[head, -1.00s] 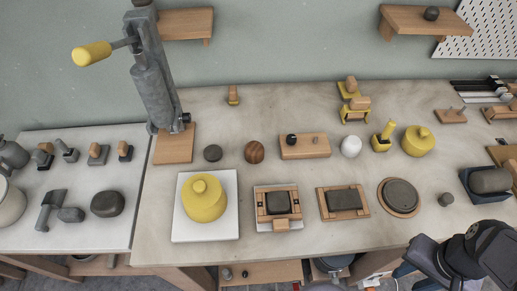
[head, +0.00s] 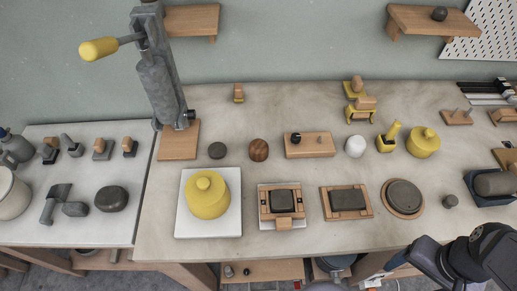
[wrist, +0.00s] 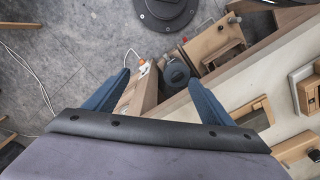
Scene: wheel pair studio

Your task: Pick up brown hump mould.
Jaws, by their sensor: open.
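The brown hump mould (head: 258,150) is a rounded wooden dome with visible grain, standing on the bench behind the square white slab. It is clear on all sides and does not show in the wrist view. My gripper (wrist: 160,77) shows two blue fingers spread apart with nothing between them, above the floor and the bench's front edge. In the head view my arm is at the lower right, well away from the mould, in front of the bench.
A dark round piece (head: 217,150) stands left of the mould, and a wooden block with a black knob (head: 310,145) right of it. A yellow lidded jar (head: 207,195) sits on the white slab (head: 183,228) in front. A tall grey lever press (head: 160,85) rises behind left.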

